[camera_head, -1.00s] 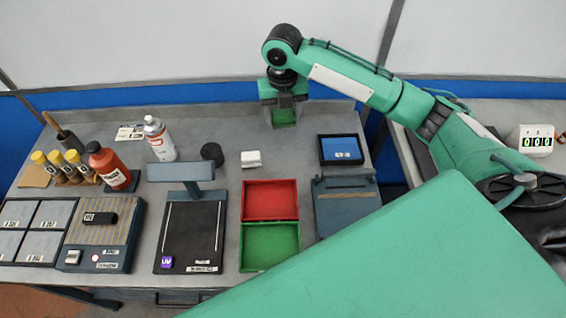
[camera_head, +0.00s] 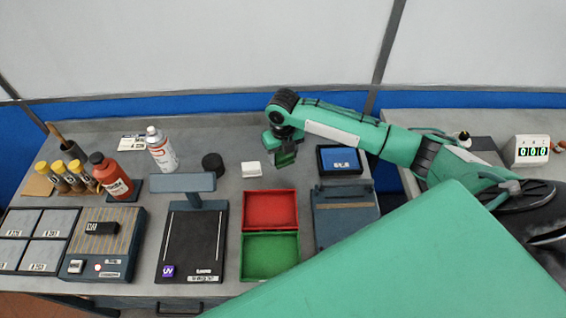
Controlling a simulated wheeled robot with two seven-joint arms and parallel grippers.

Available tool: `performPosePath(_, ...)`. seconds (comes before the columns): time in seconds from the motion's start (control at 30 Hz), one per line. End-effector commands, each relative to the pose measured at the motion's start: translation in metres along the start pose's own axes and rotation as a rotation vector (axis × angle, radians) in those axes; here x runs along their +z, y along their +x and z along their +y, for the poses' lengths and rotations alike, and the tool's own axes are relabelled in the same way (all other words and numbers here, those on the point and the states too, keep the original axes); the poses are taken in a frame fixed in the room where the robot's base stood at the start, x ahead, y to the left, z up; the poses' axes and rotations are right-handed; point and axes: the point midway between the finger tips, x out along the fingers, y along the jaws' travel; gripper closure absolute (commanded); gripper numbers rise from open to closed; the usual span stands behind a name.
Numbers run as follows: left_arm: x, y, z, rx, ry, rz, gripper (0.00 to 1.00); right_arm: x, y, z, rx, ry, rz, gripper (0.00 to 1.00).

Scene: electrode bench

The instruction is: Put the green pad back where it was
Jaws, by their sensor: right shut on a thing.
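My right gripper (camera_head: 280,150) hangs over the back middle of the bench, between the white block and the blue-screen tablet. It is shut on the green pad (camera_head: 287,160), a small dark green piece that shows between the fingers. Part of the pad is hidden by the gripper, and its exact height above the bench is hard to tell. A green tray (camera_head: 270,274) and a red tray (camera_head: 271,192) sit side by side in front of the gripper, the red one farther back. My left gripper is not in view.
A white block (camera_head: 251,169) and a black puck (camera_head: 213,163) stand left of the gripper. The tablet (camera_head: 339,173) is right of it. A UV stand (camera_head: 184,183), a spray can (camera_head: 161,150), a red bottle (camera_head: 112,180) and a pad with labelled squares (camera_head: 40,222) fill the left.

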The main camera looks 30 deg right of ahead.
Motion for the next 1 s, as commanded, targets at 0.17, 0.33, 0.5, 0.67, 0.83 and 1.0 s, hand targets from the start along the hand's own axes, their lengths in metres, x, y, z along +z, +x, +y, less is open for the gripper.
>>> performPosePath(0.17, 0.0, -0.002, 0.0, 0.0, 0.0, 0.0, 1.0, 0.001, 0.012, 0.0, 0.001, 0.002, 0.0, 0.66)
performPosePath(0.33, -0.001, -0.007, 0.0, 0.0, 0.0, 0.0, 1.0, 0.0, 0.033, 0.0, 0.001, 0.002, 0.002, 0.66)
performPosePath(0.5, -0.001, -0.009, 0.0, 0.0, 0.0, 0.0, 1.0, 0.0, 0.052, 0.0, 0.001, 0.001, -0.001, 0.66)
performPosePath(0.67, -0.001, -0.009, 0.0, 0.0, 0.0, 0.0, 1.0, 0.001, 0.053, 0.0, 0.001, 0.001, -0.002, 0.66)
performPosePath(0.83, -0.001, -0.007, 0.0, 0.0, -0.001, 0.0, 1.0, 0.001, 0.056, 0.0, 0.0, 0.001, -0.001, 0.66)
performPosePath(1.0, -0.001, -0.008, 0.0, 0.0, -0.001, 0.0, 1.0, 0.001, 0.055, 0.0, 0.001, 0.001, -0.001, 0.23)
